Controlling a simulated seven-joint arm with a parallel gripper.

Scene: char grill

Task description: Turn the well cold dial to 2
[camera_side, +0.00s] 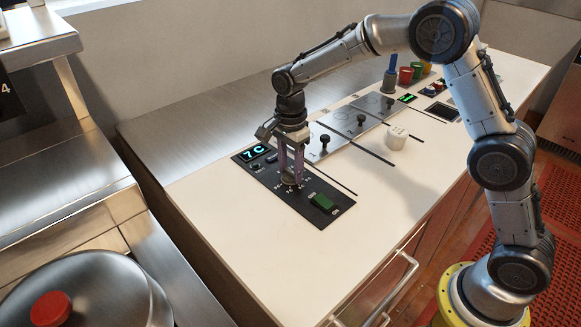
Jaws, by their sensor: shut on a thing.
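A black control panel (268,186) is set in the white counter. Its display (254,154) reads "7C" in green. A dial (288,180) sits near the panel's middle, with small white marks around it too small to read fully. My gripper (290,178) points straight down over the panel and is shut on the dial. The fingers hide most of the dial, so its pointer setting cannot be told. A green rocker switch (322,202) lies on the panel to the right of the dial, and a small knob (255,167) lies to the left, below the display.
Metal plates with black knobs (325,139) (361,120) lie behind the panel. A lidded pot (85,290) is front left. The counter's front is clear.

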